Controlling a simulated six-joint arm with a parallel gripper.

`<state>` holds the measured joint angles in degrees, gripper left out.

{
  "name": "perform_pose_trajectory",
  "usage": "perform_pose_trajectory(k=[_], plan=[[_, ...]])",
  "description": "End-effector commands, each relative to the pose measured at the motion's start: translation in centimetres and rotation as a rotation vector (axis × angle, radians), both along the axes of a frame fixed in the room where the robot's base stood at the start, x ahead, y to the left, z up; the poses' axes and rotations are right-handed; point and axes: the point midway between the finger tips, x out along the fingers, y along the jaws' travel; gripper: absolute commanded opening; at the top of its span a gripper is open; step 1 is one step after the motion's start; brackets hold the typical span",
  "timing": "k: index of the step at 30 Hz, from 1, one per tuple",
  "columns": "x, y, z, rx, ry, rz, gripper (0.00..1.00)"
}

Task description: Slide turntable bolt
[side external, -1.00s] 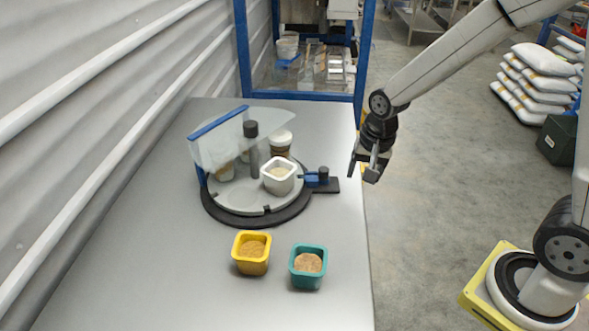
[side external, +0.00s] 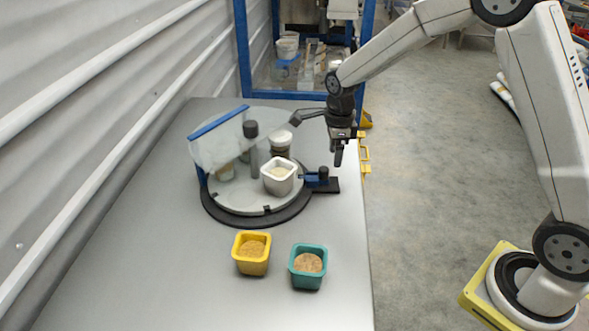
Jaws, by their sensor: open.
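The turntable (side external: 238,197) is a pale round disc on a black base ring, left of my gripper. Its bolt (side external: 323,173) has a dark upright knob and a blue body on a black plate at the turntable's right edge. A thin blue part runs from it towards the disc. My gripper (side external: 316,138) is open and empty, above and slightly behind the bolt, apart from it. One finger reaches left near the white-lidded jar; the other points down above the bolt. I cannot tell whether the bolt is engaged in the disc.
A white square cup (side external: 279,177) and a white-lidded jar (side external: 280,143) stand on the disc. A clear shield (side external: 225,145) and dark post (side external: 251,150) rise there. Yellow (side external: 251,252) and teal (side external: 308,266) filled cups stand in front. The table's front is clear.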

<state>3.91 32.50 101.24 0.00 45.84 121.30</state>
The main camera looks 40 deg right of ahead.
Motion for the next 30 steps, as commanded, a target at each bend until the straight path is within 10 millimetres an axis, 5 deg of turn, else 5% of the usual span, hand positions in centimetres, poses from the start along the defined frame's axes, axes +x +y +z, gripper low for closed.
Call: perform_pose_trajectory(k=[25, 30], plan=[[2.1, 1.7, -0.2, 0.002, 0.005, -0.080, 0.68], [1.9, 1.6, -1.9, 0.002, 0.009, -0.082, 0.68]])
